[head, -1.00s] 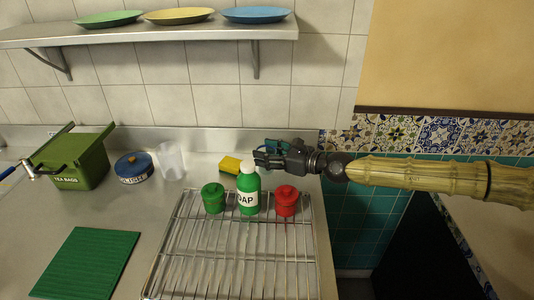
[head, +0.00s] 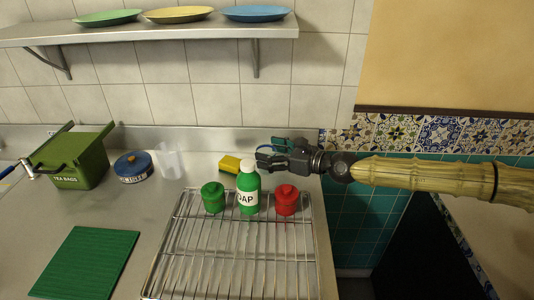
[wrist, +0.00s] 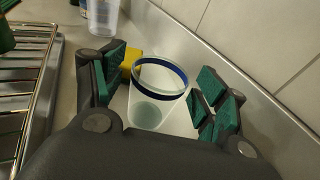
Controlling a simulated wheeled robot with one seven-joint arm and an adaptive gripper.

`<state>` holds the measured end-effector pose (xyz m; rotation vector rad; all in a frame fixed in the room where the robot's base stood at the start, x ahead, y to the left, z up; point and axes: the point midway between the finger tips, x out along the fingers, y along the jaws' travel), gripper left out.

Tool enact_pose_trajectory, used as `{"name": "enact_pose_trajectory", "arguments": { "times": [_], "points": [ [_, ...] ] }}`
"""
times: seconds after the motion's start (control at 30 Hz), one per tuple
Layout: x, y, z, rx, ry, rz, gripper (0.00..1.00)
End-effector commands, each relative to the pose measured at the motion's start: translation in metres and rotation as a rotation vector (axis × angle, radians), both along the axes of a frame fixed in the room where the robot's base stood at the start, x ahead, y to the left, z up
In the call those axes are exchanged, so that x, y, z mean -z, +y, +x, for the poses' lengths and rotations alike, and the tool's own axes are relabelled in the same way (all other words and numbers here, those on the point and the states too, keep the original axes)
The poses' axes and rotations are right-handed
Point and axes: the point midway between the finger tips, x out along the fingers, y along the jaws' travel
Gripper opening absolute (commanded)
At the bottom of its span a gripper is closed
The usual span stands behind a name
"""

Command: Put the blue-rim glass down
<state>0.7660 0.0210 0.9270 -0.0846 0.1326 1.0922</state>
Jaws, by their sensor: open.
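The blue-rim glass (wrist: 158,95) is in the wrist view, a pale, see-through tumbler with a dark blue band at its mouth. It looks upright on the steel counter by the back wall. My gripper (wrist: 160,88) is open around it, with green pads on both sides and visible gaps between pads and glass. In the head view my gripper (head: 268,155) is at the back right of the counter, behind the soap bottle. The glass is mostly hidden there and I cannot make it out clearly.
A yellow block (head: 230,163) lies just left of my gripper. The wire rack (head: 235,250) in front holds a green jar (head: 213,197), soap bottle (head: 248,188) and red jar (head: 286,199).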

Motion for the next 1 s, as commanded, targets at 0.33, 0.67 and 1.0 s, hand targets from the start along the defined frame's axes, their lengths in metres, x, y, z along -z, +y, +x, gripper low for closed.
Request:
{"name": "enact_pose_trajectory", "arguments": {
  "times": [0.33,0.67,1.0],
  "points": [
    [-0.003,-0.039,-0.02,0.001,0.002,0.001,0.73],
    [-0.009,-0.055,-0.028,0.001,0.001,0.0,0.73],
    [-0.01,-0.055,-0.029,0.0,0.001,0.0,0.73]
  ]
}}
